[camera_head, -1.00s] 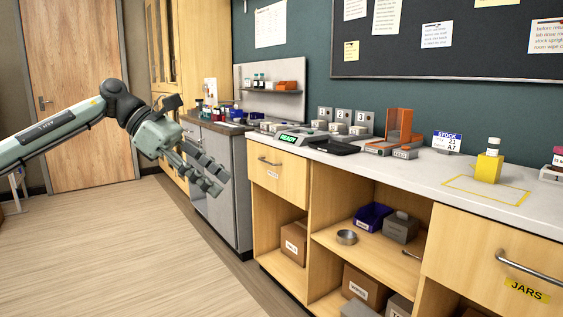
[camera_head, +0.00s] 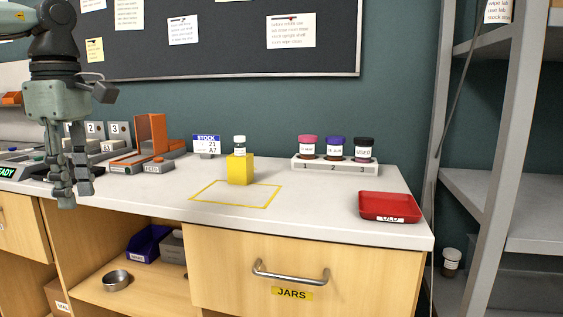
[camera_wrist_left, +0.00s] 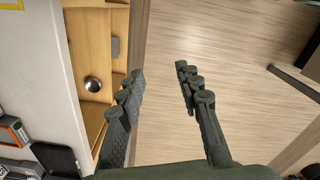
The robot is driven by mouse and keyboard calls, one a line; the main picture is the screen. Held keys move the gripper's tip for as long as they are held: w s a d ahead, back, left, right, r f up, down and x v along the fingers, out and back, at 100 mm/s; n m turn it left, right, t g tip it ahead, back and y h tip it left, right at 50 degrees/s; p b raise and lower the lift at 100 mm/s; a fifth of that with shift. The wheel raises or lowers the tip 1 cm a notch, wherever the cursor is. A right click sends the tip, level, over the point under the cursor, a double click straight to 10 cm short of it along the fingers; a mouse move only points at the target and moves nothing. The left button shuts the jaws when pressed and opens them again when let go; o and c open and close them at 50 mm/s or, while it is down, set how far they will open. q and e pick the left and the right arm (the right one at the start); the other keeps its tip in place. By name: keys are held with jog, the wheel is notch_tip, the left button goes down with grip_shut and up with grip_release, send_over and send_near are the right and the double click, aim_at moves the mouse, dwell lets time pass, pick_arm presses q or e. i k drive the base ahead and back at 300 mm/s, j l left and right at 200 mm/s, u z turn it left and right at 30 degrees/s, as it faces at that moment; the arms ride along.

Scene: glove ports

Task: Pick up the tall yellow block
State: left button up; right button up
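The yellow block (camera_head: 240,170) stands upright on the white counter, at the back edge of a yellow taped outline. A small white-capped bottle (camera_head: 239,146) sits on top of it. My left gripper (camera_head: 72,197) hangs fingers-down in front of the counter, well to the left of the block. In the left wrist view my left gripper (camera_wrist_left: 158,85) has its fingers spread, with only floor between them. The block itself is not in the left wrist view, where a corner of the yellow outline (camera_wrist_left: 12,4) shows. My right gripper is not in view.
A rack with three jars (camera_head: 336,164) and a red tray (camera_head: 390,206) stand right of the block. A stock sign (camera_head: 206,146) and an orange fixture (camera_head: 150,140) stand to its left. A grey shelf unit (camera_head: 500,150) bounds the right. The taped area is clear.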

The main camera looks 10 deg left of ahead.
aim_at(240, 169)
jog(key=i+j+z, duration=0.2)
jog(key=i+z, duration=0.15)
jog(key=i+j+z, duration=0.4)
jog(key=i+l, duration=0.05)
